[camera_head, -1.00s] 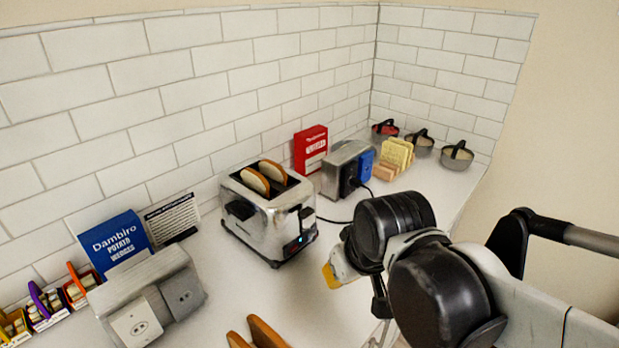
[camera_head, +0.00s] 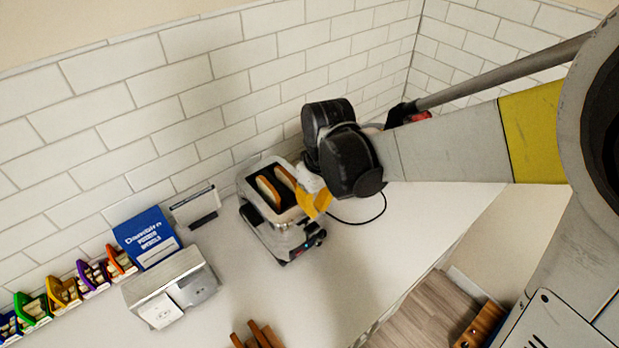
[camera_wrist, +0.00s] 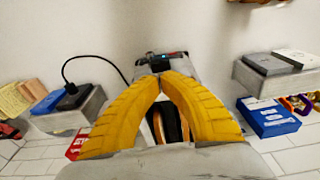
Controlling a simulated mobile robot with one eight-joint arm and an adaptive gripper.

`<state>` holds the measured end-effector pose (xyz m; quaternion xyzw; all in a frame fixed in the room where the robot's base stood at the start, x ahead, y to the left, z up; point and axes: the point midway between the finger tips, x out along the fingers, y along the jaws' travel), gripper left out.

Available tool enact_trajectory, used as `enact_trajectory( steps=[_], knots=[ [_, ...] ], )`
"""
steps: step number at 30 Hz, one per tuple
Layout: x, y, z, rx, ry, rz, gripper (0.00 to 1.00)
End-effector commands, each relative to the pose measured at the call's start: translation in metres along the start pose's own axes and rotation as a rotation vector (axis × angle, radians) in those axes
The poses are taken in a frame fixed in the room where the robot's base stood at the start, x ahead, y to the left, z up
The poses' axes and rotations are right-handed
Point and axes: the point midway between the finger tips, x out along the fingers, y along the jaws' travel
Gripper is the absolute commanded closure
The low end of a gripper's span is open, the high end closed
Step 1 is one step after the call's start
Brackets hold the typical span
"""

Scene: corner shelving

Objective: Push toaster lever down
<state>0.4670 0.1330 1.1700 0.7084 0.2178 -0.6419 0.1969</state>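The silver toaster (camera_head: 272,238) stands on the white counter near the tiled wall, with bread slices (camera_head: 268,193) in its top slots. My gripper (camera_head: 315,207) has yellow fingers and is over the toaster's right side in the head view. In the wrist view the fingertips (camera_wrist: 160,77) meet, with nothing visible between them; they overlap the toaster (camera_wrist: 150,69) near its end with a small blue light (camera_wrist: 158,58). Bread (camera_wrist: 157,123) shows between the fingers. I cannot make out the lever clearly, nor tell whether the fingertips touch the toaster.
Several small colourful baskets (camera_head: 64,290) line the far left. A black cord (camera_head: 362,222) lies on the right. Wooden pieces (camera_head: 262,336) are at the front. The counter's middle is clear.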

Motion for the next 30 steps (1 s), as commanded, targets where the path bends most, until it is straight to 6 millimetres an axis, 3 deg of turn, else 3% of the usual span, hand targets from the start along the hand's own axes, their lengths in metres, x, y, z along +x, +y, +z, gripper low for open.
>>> enact_trajectory(
  steps=[11,24,30],
  knots=[
    [0.007,0.0,0.0,0.001,0.001,0.0,1.0],
    [0.058,0.0,0.0,0.002,0.001,0.0,1.0],
    [0.07,0.0,0.0,0.002,0.001,0.0,1.0]
  ],
)
